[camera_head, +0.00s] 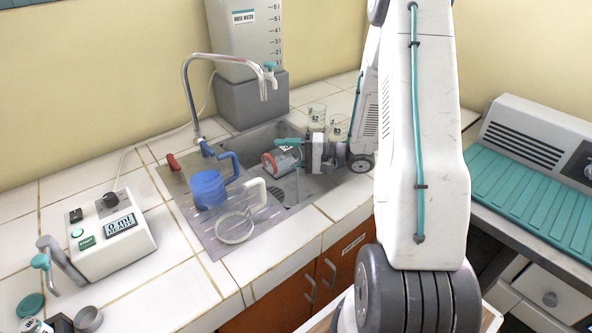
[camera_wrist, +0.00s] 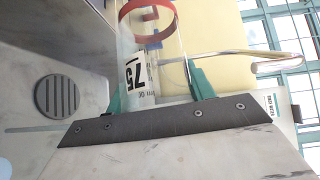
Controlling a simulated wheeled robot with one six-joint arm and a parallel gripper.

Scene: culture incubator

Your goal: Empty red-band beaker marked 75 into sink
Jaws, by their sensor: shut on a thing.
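The red-band beaker (camera_head: 283,160) is clear, with a white label. In the head view it lies tipped on its side over the sink (camera_head: 300,192), its red-banded end toward the left. In the wrist view the beaker (camera_wrist: 152,70) shows a red band and the mark 75, upside down in the picture. My gripper (camera_head: 291,151) is shut on it, with the teal fingers (camera_wrist: 156,84) on either side of the glass. I cannot make out any liquid in it or falling from it.
Two clear beakers (camera_head: 317,116) (camera_head: 338,126), at least one marked 62, stand behind my gripper. The faucet (camera_head: 190,95) arches at the sink's left. A blue jug (camera_head: 207,188) and a clear handled vessel (camera_head: 235,229) stand on the drainboard. A control box (camera_head: 112,236) stands left.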

